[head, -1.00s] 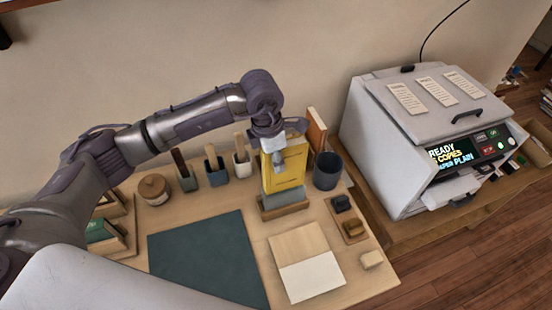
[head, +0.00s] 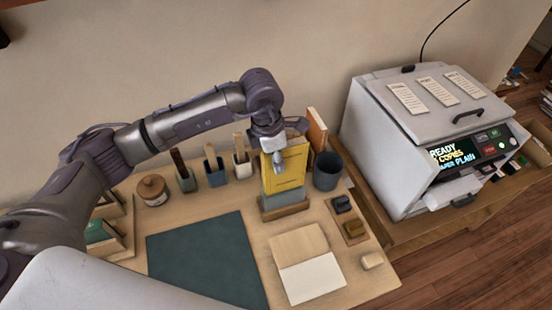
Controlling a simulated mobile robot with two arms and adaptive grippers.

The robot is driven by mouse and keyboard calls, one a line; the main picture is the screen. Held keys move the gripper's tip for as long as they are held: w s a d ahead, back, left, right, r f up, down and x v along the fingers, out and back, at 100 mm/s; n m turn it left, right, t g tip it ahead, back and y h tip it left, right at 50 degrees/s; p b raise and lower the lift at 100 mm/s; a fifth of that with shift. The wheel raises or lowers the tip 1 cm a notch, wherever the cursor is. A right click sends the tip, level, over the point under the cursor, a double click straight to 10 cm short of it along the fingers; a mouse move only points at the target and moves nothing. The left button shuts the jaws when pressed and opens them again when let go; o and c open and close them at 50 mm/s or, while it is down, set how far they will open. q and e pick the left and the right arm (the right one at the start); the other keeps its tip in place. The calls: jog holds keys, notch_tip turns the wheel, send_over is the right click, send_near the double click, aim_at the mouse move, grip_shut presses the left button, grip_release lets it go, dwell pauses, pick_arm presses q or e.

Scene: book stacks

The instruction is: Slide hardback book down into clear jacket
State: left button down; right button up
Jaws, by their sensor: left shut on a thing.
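The yellow hardback book (head: 289,172) stands upright toward the back right of the worktable. My left gripper (head: 278,158) is shut on its upper part from above. The book's lower part is behind or inside a greyish, see-through band, which looks like the clear jacket (head: 285,199); I cannot tell how deep the book sits in it. The jacket stands in a wooden holder (head: 286,211). My right gripper is not in view.
A dark cup (head: 327,171) and an upright orange-brown book (head: 316,132) stand close on the right. Brush pots (head: 215,175) and a round wooden jar (head: 153,189) stand on the left. A dark green mat (head: 205,258) lies in front. A copier (head: 420,130) stands at the right.

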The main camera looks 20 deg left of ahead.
aim_at(276, 185)
pick_arm(q)
jog(key=shift+b, duration=0.3)
dwell(0.5)
jog(key=shift+f+b, duration=5.1)
jog(key=shift+f, duration=0.5)
jog(key=c, duration=0.8)
grip_release()
jog(key=shift+o, duration=0.2)
jog(key=r, duration=0.4)
jog(key=a+r, duration=0.1)
jog(key=r, duration=0.3)
jog(key=s+r, duration=0.1)
jog(key=r, duration=0.3)
jog(key=shift+a, duration=0.2)
